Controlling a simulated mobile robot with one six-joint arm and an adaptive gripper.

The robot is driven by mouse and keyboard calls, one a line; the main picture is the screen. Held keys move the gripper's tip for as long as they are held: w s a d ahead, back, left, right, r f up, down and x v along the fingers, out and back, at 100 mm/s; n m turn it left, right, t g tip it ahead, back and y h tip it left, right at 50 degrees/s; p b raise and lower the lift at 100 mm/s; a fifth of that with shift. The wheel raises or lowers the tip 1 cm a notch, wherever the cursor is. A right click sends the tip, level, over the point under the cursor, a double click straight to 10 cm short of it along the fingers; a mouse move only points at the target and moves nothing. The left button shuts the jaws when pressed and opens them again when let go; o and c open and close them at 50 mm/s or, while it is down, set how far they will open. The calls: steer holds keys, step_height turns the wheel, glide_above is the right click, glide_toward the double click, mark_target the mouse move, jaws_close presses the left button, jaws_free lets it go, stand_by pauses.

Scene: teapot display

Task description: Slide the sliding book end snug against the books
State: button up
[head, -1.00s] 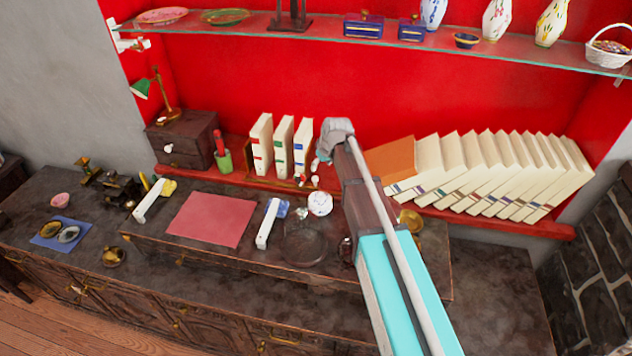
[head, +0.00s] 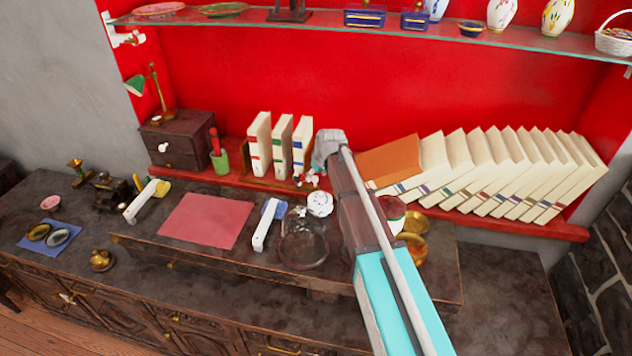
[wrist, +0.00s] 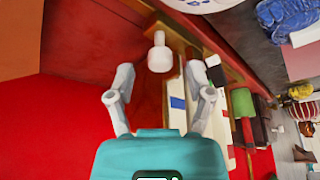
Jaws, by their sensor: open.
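Three upright cream books (head: 281,147) stand on the red shelf, left of my gripper (head: 328,150). In the wrist view, my gripper (wrist: 160,85) is open and empty. A white knob (wrist: 160,52) shows between and beyond its fingertips, set against a brown wooden piece (wrist: 178,66) that appears to be the sliding book end. The upright books (wrist: 192,92) lie just to its right in that view. In the head view, my gripper and arm hide most of the book end. I cannot tell whether it touches the books.
An orange book (head: 390,160) and a row of leaning books (head: 500,175) fill the shelf to the right. Small figurines (head: 308,180) sit before the upright books. A glass dish (head: 303,245) and white teapot (head: 319,203) stand below. A glass shelf (head: 320,28) runs above.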

steer(key=shift+w+a+f+b, duration=0.1)
steer(key=shift+w+f+b, duration=0.15)
steer(key=shift+f, duration=0.25)
jaws_close()
